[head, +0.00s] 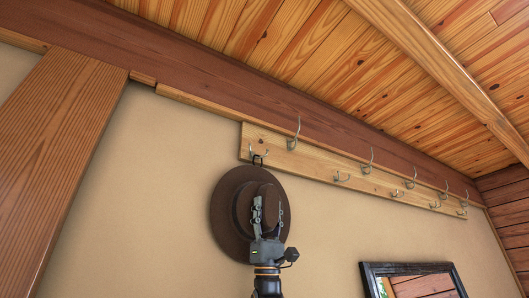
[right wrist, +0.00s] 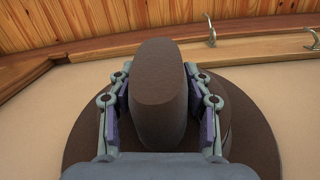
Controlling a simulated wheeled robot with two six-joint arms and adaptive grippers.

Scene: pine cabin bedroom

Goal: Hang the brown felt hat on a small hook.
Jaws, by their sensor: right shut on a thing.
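The brown felt hat (head: 223,217) is upright against the wall, its crown facing me, just below the left end of the hook rail. A small dark loop at the top of its brim (head: 258,160) is at the leftmost small hook (head: 252,152); I cannot tell whether it is over the hook or in front of it. My right gripper (head: 267,207) is shut on the crown of the hat, which fills the space between the fingers in the right wrist view (right wrist: 160,95). The left gripper is not in view.
The pale wooden rail (head: 318,168) runs along the wall to the right, with several tall and small metal hooks, all bare. A dark-framed mirror (head: 412,268) is at the lower right. A wide wooden post (head: 75,150) stands at the left. The wall between is clear.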

